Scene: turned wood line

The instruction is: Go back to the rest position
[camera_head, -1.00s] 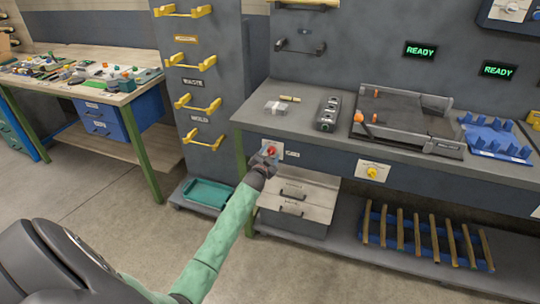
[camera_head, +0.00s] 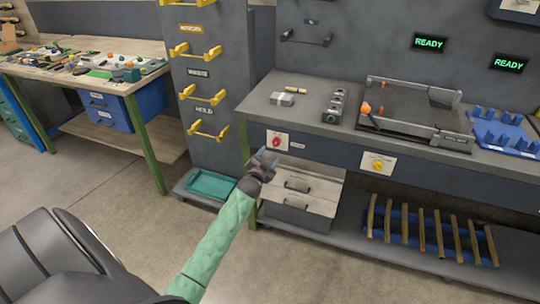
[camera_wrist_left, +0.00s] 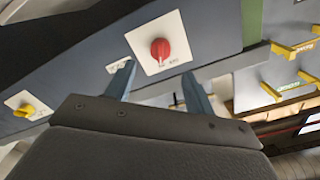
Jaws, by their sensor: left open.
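My left gripper (camera_head: 265,158) is open and empty in front of the grey workbench, just below and left of a red knob (camera_head: 277,142) on a white plate. In the left wrist view the gripper's two fingers (camera_wrist_left: 158,85) stand apart, with the red knob (camera_wrist_left: 160,48) beyond them and clear of both. The knob's pointer faces down toward its label in that view. My left arm, with a green sleeve, reaches in from the bottom of the head view. My right gripper is not in view.
A yellow knob (camera_head: 377,165) sits farther right on the bench front. On the bench top are a fixture tray (camera_head: 410,112) and a blue rack (camera_head: 505,135). A teal bin (camera_head: 212,185) stands left.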

